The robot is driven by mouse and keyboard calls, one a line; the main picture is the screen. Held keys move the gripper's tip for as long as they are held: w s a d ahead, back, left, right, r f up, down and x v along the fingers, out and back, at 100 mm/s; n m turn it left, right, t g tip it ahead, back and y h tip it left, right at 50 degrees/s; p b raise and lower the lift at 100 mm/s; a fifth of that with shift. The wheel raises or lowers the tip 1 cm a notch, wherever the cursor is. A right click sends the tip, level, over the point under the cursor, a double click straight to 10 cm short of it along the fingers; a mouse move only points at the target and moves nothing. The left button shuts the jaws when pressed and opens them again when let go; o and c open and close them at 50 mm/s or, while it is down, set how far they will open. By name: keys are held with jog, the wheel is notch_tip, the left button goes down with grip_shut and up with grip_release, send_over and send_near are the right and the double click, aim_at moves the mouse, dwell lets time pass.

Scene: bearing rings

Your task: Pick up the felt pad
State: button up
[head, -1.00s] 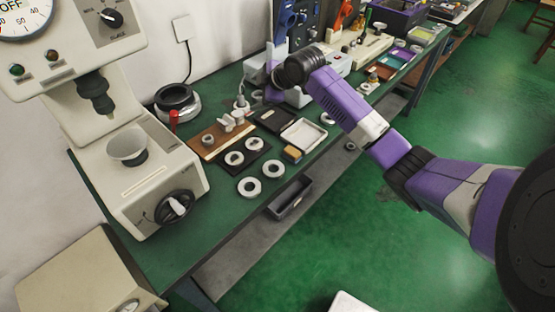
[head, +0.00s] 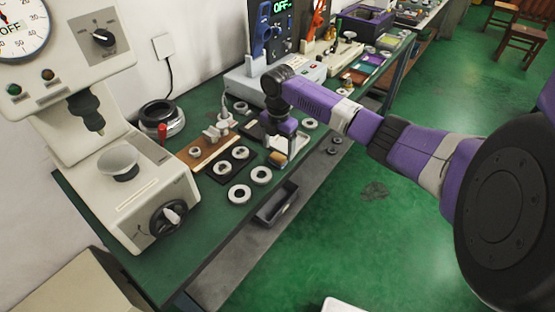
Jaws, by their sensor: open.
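A small tan-yellow block (head: 277,159), which looks like the felt pad, lies on the green bench at the near edge of a white tray (head: 301,148). My gripper (head: 284,150) points down over the tray, just above and beside the block. It is open and seems to hold nothing. The arm comes in from the right and partly hides the tray.
A dark board with two rings (head: 220,177) and two loose pale rings (head: 239,194) lie left of the block. A wooden stand (head: 196,162) is behind them. A press machine (head: 140,185) stands at the left. A grey open bin (head: 277,203) sits lower down.

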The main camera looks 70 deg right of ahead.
aim_at(278, 156)
jog(key=shift+f+p, duration=0.35)
jog(key=shift+f, duration=1.95)
jog(key=c, duration=1.5)
jog(key=shift+o, duration=0.2)
jog(key=shift+r, duration=0.15)
notch_tip(278, 156, up, 20)
jog(key=b, duration=0.2)
